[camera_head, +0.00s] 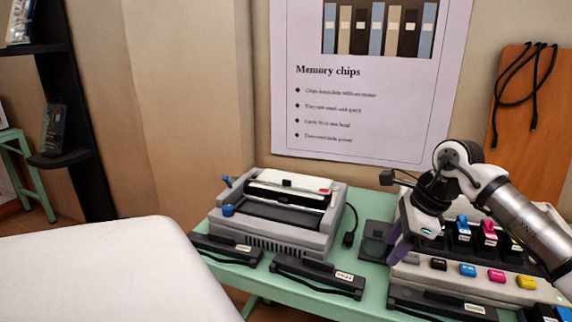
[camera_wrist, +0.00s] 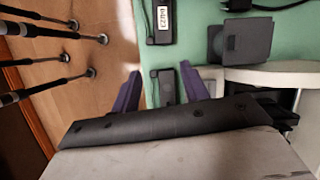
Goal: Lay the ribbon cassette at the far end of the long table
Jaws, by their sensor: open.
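Several black ribbon cassettes lie along the front edge of the green table (camera_head: 340,307). One (camera_head: 227,249) lies at the left, one (camera_head: 317,277) in the middle with a white label, and one (camera_head: 440,303) at the right, below the arm. My gripper (camera_head: 395,246) is open and empty above the table's front edge, left of the right-hand machine. Another labelled cassette (camera_wrist: 160,22) shows at the top. I cannot tell which cassette the task means.
A grey printer (camera_head: 275,215) stands on the left part of the table. A machine with coloured cartridges (camera_head: 475,270) stands at the right, with a dark square plate (camera_head: 376,240) beside it. A white surface (camera_head: 100,275) fills the lower left. A poster (camera_head: 365,110) hangs behind.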

